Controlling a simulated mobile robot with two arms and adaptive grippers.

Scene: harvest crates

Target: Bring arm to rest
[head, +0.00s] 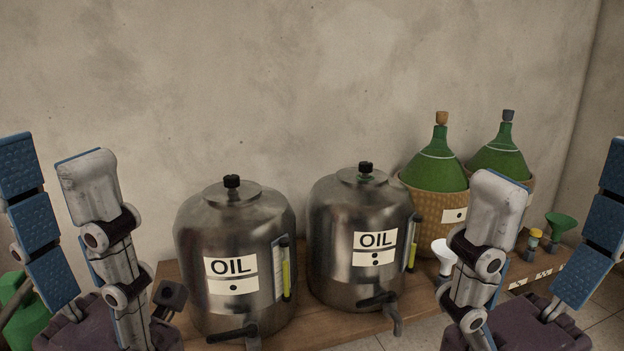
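My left gripper (52,170) points upward at the lower left, its two fingers spread apart with nothing between them. Its inner blue pad shows on the left finger. My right gripper (560,185) points upward at the lower right, also with its fingers apart and nothing held between them. The tip of its right finger is cut off by the picture edge. Both grippers appear in front of the bench, and neither is seen touching anything. The arms behind the grippers are mostly out of view.
Two steel oil drums, a left one (193,240) and a right one (330,225), stand on a wooden bench (170,271). Green demijohns (437,168) in baskets stand at the right back. A white funnel (444,250) and a green funnel (561,222) are near. A wall closes the back.

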